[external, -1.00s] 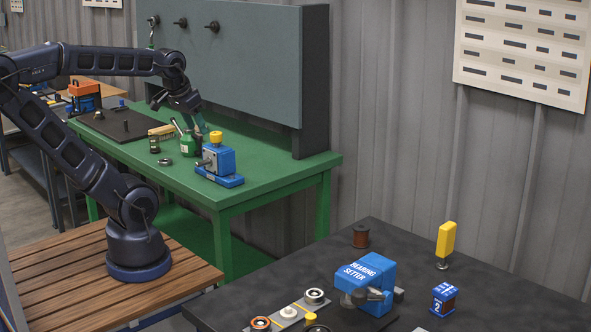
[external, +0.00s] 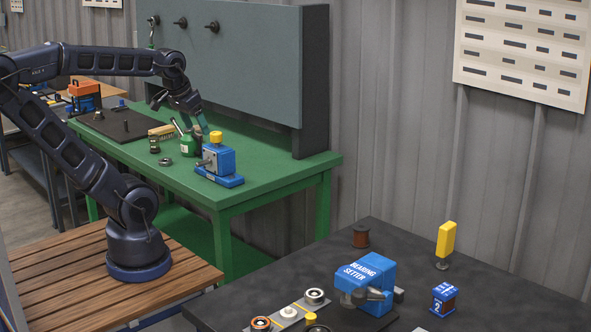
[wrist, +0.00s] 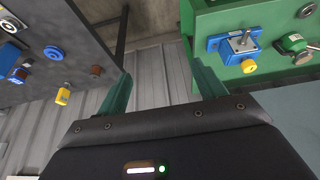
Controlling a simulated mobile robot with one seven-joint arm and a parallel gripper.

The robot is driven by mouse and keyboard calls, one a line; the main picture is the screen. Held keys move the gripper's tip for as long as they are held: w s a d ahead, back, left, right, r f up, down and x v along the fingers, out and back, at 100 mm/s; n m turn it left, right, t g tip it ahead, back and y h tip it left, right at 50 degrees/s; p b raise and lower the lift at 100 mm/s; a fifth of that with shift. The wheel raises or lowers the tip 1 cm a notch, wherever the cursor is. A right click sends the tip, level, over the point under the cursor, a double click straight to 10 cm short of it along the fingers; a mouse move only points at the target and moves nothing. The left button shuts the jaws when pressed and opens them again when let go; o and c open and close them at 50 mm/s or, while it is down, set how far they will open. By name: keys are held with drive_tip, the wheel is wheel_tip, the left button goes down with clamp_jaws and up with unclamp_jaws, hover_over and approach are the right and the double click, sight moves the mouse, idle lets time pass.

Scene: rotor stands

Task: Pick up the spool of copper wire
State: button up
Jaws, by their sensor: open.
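My gripper (external: 203,128) is over the green bench, near the green oil can and the blue fixture, far from the spool. In the wrist view my gripper (wrist: 162,82) has its two green fingers wide apart, with only wall and floor between them. It is open and empty.
On the dark table (external: 300,250), the blue bearing setter (external: 376,280) stands in front of the spool. A yellow-handled tool (external: 446,240) and a blue box marked 2 (external: 444,300) are to the right. The green bench (external: 270,173) carries a blue fixture with a yellow knob (external: 217,160).

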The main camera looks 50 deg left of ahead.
drive_tip(key=shift+w, duration=0.1)
drive_tip(key=w+d+f+m, duration=0.2)
drive_tip(key=w+d+m, duration=0.3)
drive_tip(key=w, duration=0.6)
drive_tip(key=m+g+h, duration=0.3)
drive_tip(key=m+h, duration=0.1)
drive_tip(key=m, duration=0.6)
approach(358, 226)
wheel_tip(358, 226, down, 3)
drive_tip(key=shift+d+x, duration=0.15)
drive_tip(key=shift+x, duration=1.55)
drive_tip(key=shift+d+x, duration=0.15)
drive_tip(key=shift+x, duration=1.5)
drive_tip(key=shift+d+x, duration=0.2)
drive_tip(key=shift+x, duration=1.5)
drive_tip(key=shift+w+r, duration=0.15)
drive_tip(key=shift+r, duration=0.05)
drive_tip(key=c, duration=1)
drive_tip(key=shift+c, duration=0.2)
